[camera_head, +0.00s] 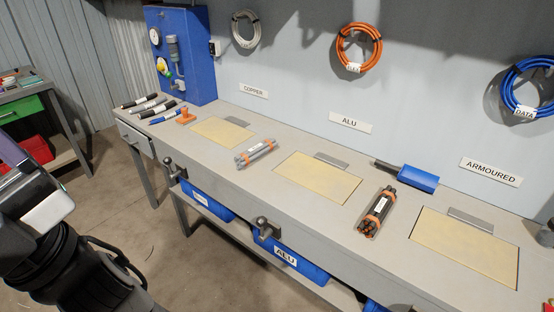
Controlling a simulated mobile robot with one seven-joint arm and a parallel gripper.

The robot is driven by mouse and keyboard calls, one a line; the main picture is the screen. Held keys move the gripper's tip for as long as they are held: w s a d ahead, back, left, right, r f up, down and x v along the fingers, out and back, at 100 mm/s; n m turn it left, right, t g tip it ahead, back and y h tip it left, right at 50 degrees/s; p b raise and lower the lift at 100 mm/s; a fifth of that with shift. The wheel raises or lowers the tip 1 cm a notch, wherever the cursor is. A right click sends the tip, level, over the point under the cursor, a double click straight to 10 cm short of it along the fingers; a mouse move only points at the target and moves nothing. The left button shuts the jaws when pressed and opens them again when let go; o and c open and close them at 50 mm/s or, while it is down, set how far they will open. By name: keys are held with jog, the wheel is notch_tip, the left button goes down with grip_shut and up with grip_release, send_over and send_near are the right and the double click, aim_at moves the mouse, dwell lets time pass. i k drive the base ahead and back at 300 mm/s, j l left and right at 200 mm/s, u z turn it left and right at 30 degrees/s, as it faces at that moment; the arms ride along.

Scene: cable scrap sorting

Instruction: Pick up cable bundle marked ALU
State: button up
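Two cable bundles lie on the workbench (235,180). A grey bundle (256,152) with orange bands and a white label lies between the left and middle yellow mats. A dark bundle (377,212) with orange bands and a white label lies between the middle and right mats. The writing on both labels is too small to read, so I cannot tell which is marked ALU. An ALU sign (350,123) is on the wall behind the middle mat. Part of my arm shows at the lower left, away from both bundles; my gripper's fingers do not show.
Yellow mats (318,180) lie along the bench. Pens and dark rods (150,107) lie at the left end, near a blue cabinet (182,55).

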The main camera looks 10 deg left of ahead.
aim_at(245, 158)
jog(key=i+u, duration=0.25)
jog(key=i, duration=0.45)
jog(key=i+l+u, duration=0.25)
jog(key=i, duration=0.5)
